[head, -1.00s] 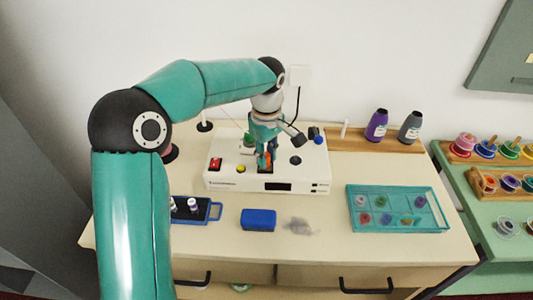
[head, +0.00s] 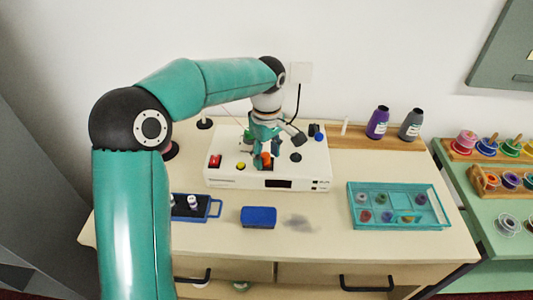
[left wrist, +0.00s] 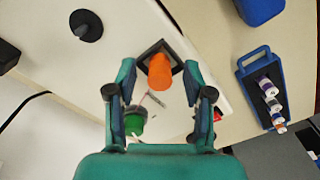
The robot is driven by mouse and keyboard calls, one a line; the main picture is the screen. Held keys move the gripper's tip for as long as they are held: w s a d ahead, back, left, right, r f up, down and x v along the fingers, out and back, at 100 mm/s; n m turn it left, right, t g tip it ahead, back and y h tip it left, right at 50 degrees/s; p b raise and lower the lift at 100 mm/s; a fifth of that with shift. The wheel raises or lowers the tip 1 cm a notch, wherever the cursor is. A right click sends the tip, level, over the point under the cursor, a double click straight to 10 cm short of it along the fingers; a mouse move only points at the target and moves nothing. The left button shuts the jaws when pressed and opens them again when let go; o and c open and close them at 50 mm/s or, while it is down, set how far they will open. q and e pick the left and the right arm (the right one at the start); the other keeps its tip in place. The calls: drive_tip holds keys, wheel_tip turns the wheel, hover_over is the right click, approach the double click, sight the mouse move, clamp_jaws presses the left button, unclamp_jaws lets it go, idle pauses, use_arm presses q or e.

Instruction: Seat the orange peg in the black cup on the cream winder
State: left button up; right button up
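The cream winder (head: 225,179) stands on the counter. The orange peg (head: 266,160) is upright on its top; in the left wrist view the peg (left wrist: 160,72) overlaps the square black cup (left wrist: 153,49), and its lower end appears inside the cup's rim. How deep it sits is hidden. My left gripper (head: 266,163) is just above the winder. In the left wrist view my left gripper (left wrist: 160,88) has its fingers spread, one on each side of the peg, with gaps to it. My right gripper is not in view.
The winder carries a red switch (head: 215,161), a yellow button (head: 241,166), a black knob (head: 296,157) and a green part (left wrist: 134,121). In front are a blue tray (head: 214,209), a blue block (head: 259,217) and a teal compartment tray (head: 400,227). Bottles (head: 378,123) stand behind right.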

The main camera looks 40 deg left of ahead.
use_arm(q)
wheel_tip(320, 180, up, 12)
idle(0.8)
drive_tip(key=shift+s+f, duration=0.1)
idle(0.4)
